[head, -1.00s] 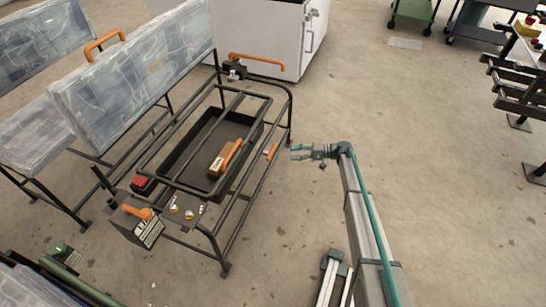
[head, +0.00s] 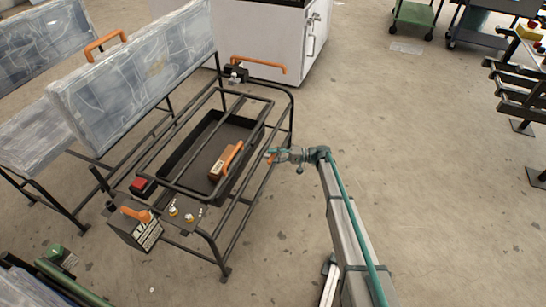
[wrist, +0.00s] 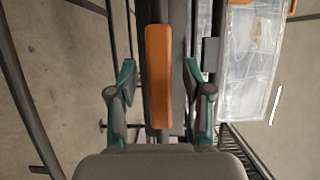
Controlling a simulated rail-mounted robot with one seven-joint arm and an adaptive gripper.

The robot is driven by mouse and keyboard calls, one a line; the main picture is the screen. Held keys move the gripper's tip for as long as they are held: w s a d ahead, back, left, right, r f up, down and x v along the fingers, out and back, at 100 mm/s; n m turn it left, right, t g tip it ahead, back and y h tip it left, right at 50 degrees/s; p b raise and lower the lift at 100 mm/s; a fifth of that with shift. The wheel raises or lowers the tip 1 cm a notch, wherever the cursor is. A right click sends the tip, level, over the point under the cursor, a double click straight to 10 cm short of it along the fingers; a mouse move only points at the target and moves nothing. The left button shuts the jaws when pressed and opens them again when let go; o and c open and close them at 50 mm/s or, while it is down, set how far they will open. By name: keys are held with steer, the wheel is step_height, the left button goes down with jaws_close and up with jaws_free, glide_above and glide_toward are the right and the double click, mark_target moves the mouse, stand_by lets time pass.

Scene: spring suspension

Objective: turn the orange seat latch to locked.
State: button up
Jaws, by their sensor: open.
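The orange latch (head: 269,157) is a short bar on the right side rail of the black tube frame, partly hidden by my gripper in the head view. In the wrist view the orange latch (wrist: 158,80) is a long upright bar in the middle. My gripper (head: 274,156) is at the latch, reaching in from the right. In the wrist view my gripper (wrist: 159,72) is open, with one teal finger on each side of the bar and a visible gap at both sides. I cannot tell the latch's locked or unlocked state.
The black tube frame (head: 215,232) holds a dark tray (head: 190,166) with an orange-handled block (head: 220,165). Another orange handle (head: 258,64) is at the back and one (head: 136,214) at the front box. Plastic-wrapped panels (head: 140,75) stand left.

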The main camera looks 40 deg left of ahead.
steer(key=shift+a, duration=0.1)
jaws_close()
steer(key=shift+s, duration=0.1)
stand_by(0.4)
steer(key=n+b, duration=0.1)
steer(key=n, duration=0.1)
steer(key=n+t+h+b, duration=0.1)
steer(key=n+b, duration=0.1)
steer(key=shift+s+r+t, duration=0.1)
steer(key=shift+r+t, duration=0.1)
steer(key=shift+t, duration=0.1)
steer(key=n+t+b, duration=0.2)
steer(key=n+b, duration=0.1)
steer(key=shift+s+r, duration=0.2)
steer(key=n+t+b, duration=0.1)
steer(key=b, duration=0.1)
steer(key=n+t+b, duration=0.1)
steer(key=n+b, duration=0.1)
steer(key=n+t+b, duration=0.1)
steer(key=b, duration=0.1)
steer(key=shift+s+d+r+n+b, duration=0.1)
steer(key=shift+s+d+n+b, duration=0.2)
steer(key=shift+n+b, duration=0.1)
steer(key=n+t+b, duration=0.1)
steer(key=b, duration=0.1)
steer(key=shift+a+r+b, duration=0.1)
steer(key=shift+r+b, duration=0.1)
steer(key=shift+b, duration=0.15)
steer(key=shift+r+n, duration=0.1)
steer(key=shift+n, duration=0.3)
